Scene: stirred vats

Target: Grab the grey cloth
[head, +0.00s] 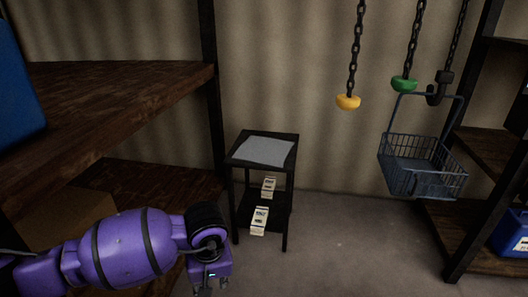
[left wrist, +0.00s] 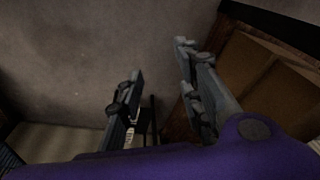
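The grey cloth (head: 264,151) lies flat on top of a small dark side table (head: 235,160) in the middle of the head view. My left gripper (head: 205,290) is low in the head view, in front of and below the table top, apart from the cloth and partly cut off by the bottom edge. In the left wrist view my left gripper (left wrist: 160,60) has its two fingers spread, with nothing between them. The cloth does not show in the left wrist view. My right gripper is in neither view.
Labelled packets (head: 259,219) sit on the table's lower shelf. Wooden shelving (head: 110,95) stands on the left. A wire basket (head: 422,180) and yellow (head: 348,102) and green (head: 404,85) pieces hang from chains on the right. The floor (head: 350,240) right of the table is clear.

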